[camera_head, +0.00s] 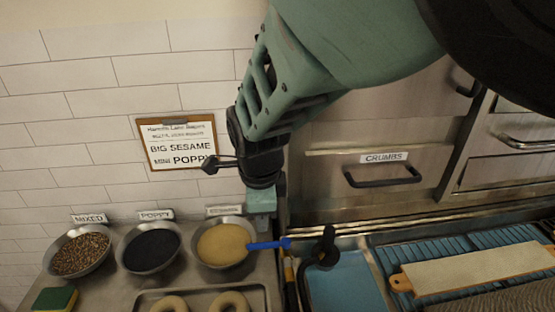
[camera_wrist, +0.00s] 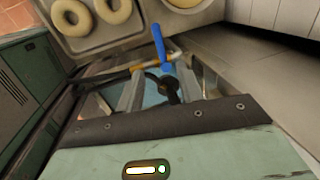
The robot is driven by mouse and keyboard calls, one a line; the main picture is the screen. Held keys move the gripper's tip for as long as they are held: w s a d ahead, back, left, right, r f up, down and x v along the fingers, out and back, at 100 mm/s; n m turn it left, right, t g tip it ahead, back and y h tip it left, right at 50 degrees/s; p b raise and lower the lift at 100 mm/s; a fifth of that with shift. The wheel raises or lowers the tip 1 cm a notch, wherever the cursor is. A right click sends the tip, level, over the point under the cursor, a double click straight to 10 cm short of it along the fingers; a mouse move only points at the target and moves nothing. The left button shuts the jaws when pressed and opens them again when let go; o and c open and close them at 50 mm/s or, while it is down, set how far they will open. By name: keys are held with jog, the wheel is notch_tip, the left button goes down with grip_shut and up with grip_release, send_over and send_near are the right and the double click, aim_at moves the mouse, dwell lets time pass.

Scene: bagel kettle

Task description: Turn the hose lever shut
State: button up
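The blue hose lever (camera_head: 268,244) sticks out to the left, over the edge of the counter, in the head view. It also shows in the wrist view (camera_wrist: 159,45), beyond the fingertips and roughly in line with the gap between them. The brass pipe (camera_head: 290,275) runs below the lever's right end. A black hose nozzle (camera_head: 325,250) stands just right of it. My gripper (camera_wrist: 160,78) is open, with both grey fingers apart and nothing held. In the head view its body (camera_head: 262,202) hangs above the lever; its fingers cannot be made out there. I cannot tell whether they touch anything.
Bowls of mixed seeds (camera_head: 80,252), poppy (camera_head: 151,248) and sesame (camera_head: 223,243) stand left of the lever. A tray (camera_head: 262,300) with bagels lies in front. A blue-bottomed basin (camera_head: 348,288) and a board (camera_head: 470,270) are right. Steel drawers rise behind.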

jog(key=shift+s+d+r+b, duration=0.1)
jog(key=shift+s+r+b, duration=0.15)
jog(key=shift+r, duration=1.1)
jog(key=shift+s+r+b, duration=0.15)
jog(key=shift+s+r, duration=0.1)
jog(key=shift+r, duration=1.1)
jog(key=s+d+f+n+g+b, duration=0.1)
jog(key=s+d+f+n+b, duration=0.3)
jog(key=s+d+n, duration=0.5)
jog(key=s+d+f+n+g+b, duration=0.1)
jog(key=s+d+f+n+b, duration=0.3)
jog(key=s+d+n, duration=0.6)
jog(key=d+f+n, duration=0.1)
jog(key=n, duration=0.3)
jog(key=shift+d, duration=0.4)
